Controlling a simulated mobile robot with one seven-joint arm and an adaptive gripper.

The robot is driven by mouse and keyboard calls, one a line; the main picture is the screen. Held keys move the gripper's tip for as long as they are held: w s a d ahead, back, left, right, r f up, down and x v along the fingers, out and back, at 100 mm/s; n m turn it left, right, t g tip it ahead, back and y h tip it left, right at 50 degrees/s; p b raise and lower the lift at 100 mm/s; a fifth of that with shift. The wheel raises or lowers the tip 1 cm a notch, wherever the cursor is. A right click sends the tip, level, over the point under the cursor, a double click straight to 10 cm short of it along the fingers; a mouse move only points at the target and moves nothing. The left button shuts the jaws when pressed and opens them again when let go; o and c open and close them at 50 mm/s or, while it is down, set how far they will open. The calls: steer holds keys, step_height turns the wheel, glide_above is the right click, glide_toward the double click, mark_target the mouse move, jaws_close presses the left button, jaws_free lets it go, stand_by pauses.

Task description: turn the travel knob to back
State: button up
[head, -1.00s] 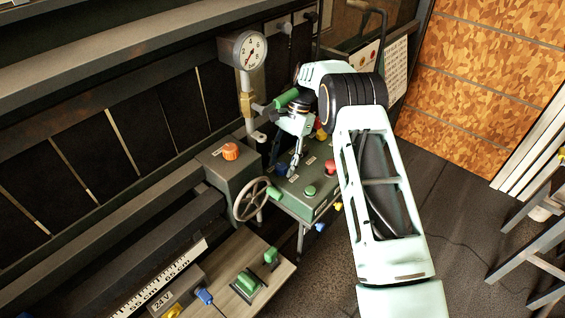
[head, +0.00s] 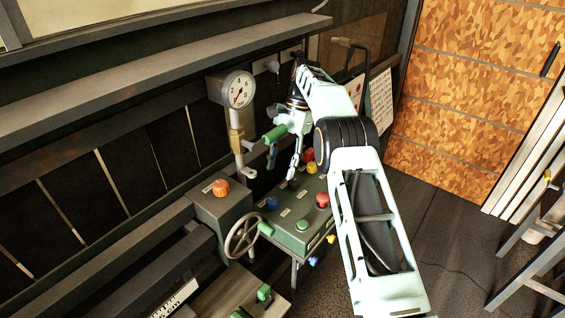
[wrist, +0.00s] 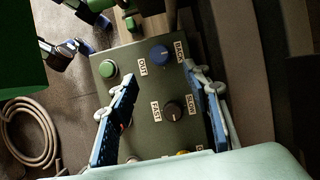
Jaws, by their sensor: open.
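The control panel (head: 288,240) is a green box with several coloured controls. The blue knob (wrist: 159,54) sits between labels reading OUT and BACK; it also shows in the head view (head: 272,203). Its pointer direction is too small to tell. A black knob (wrist: 173,111), with a FAST label beside it, lies nearer my wrist. My gripper (wrist: 160,73) is open and empty above the panel, its two fingers spread either side of the black knob in the wrist view. The fingertips reach toward the blue knob; no touch shows. In the head view my gripper (head: 283,173) hangs over the panel's far part.
A green button (wrist: 108,68) and a red button (head: 322,200) stand on the panel. A handwheel (head: 243,236) and an orange knob (head: 220,187) are to the left. A pressure gauge (head: 238,89) rises behind.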

steer(key=shift+w+d+r, duration=0.1)
steer(key=shift+w+r, duration=0.05)
steer(key=shift+r, duration=0.35)
steer(key=shift+r, duration=0.1)
